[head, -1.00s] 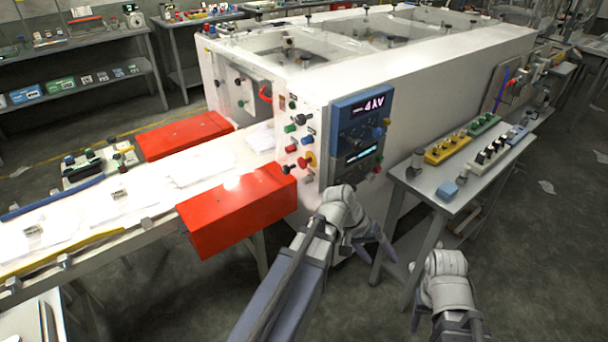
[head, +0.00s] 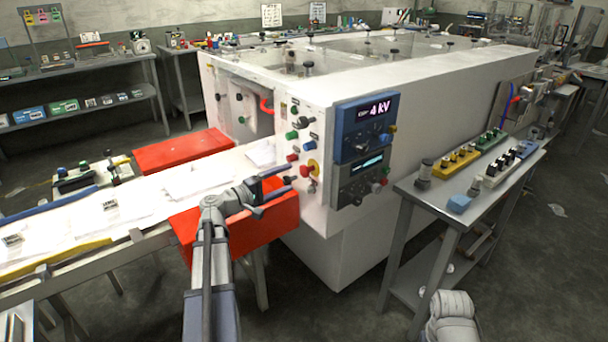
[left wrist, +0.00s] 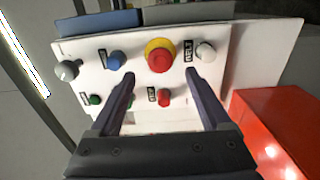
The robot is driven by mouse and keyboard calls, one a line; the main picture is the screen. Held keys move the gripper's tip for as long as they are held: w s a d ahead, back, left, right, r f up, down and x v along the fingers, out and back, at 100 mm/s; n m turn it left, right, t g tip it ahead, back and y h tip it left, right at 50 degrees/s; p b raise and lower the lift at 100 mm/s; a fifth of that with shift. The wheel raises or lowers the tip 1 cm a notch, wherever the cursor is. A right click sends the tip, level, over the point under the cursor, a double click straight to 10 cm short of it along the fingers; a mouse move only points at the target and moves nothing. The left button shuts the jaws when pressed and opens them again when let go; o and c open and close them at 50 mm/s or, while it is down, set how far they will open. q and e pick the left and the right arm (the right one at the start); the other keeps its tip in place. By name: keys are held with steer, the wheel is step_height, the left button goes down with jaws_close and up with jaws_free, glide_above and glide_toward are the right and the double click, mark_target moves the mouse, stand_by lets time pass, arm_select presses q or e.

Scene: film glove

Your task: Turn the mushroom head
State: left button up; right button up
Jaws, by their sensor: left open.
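The red mushroom head (head: 311,167) with its yellow collar sits on the white control panel at the near end of the big machine. In the left wrist view the mushroom head (left wrist: 159,60) is upper middle, seen between the fingers and beyond their tips. My left gripper (head: 289,178) is open and empty, to the left of the mushroom head in the head view, fingers pointing at the panel. In the left wrist view its fingertips (left wrist: 161,76) stand apart on either side below it; I see no contact. My right gripper is out of view; only part of that arm shows.
Near the mushroom head are a blue button (left wrist: 115,61), a white knob (left wrist: 205,51) and a small red button (left wrist: 165,98). A red guard box (head: 275,222) lies under my left gripper. A side table (head: 425,193) with control boxes stands right.

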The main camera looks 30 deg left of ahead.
mark_target(302, 172)
arm_select(q)
steer(key=x, duration=0.7)
steer(key=shift+w+d, duration=0.1)
steer(key=shift+w, duration=0.1)
jaws_close()
stand_by(0.5)
